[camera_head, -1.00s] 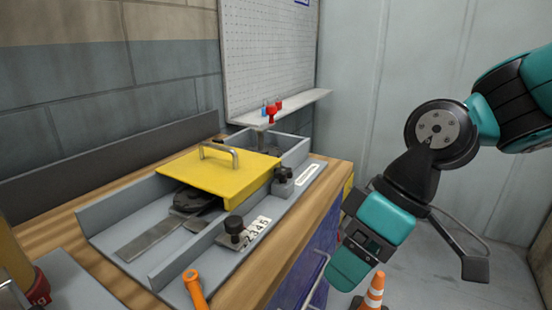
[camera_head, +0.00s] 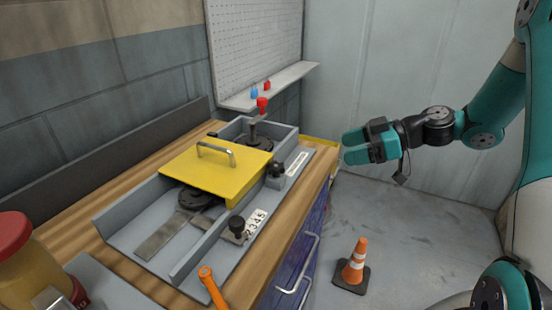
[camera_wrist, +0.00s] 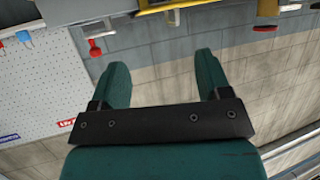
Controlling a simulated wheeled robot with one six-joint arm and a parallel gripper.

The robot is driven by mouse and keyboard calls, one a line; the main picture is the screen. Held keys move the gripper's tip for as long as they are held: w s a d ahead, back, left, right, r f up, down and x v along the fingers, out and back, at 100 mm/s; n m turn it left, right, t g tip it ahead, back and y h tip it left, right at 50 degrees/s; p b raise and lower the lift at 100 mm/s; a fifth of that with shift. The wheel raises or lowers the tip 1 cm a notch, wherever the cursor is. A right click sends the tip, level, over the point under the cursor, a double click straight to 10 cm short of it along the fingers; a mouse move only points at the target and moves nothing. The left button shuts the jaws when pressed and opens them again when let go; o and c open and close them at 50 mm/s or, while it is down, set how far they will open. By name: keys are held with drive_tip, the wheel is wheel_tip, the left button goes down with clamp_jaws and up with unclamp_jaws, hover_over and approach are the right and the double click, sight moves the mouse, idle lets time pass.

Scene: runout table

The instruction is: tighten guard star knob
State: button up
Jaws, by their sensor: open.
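The yellow guard (camera_head: 216,169) with a metal handle covers part of a grey machine tray on the bench. A black knob (camera_head: 277,168) sits at the guard's right edge, on a grey block. A second black knob (camera_head: 236,224) stands in front, near a plate with numbers (camera_head: 256,221). I cannot tell from its shape which of them is the star knob. My gripper (camera_head: 345,147) is right of the bench's far end, pointing left, apart from both knobs. In the wrist view its two teal fingers (camera_wrist: 160,65) are apart with nothing between them.
An orange handle (camera_head: 212,287) lies at the tray's front corner. A red-topped post (camera_head: 262,104) stands at the tray's far end, below a shelf (camera_head: 270,87) with small red and blue items. A red-lidded jar (camera_head: 15,255) is front left. A cone (camera_head: 355,262) stands on the floor.

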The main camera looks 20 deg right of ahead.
sight(280, 166)
drive_tip(key=p+x, duration=0.3)
drive_tip(key=x, duration=1.3)
drive_tip(key=shift+a+f, duration=0.25)
drive_tip(key=shift+c, duration=0.3)
drive_tip(key=c, duration=0.9)
drive_tip(key=shift+a, duration=0.1)
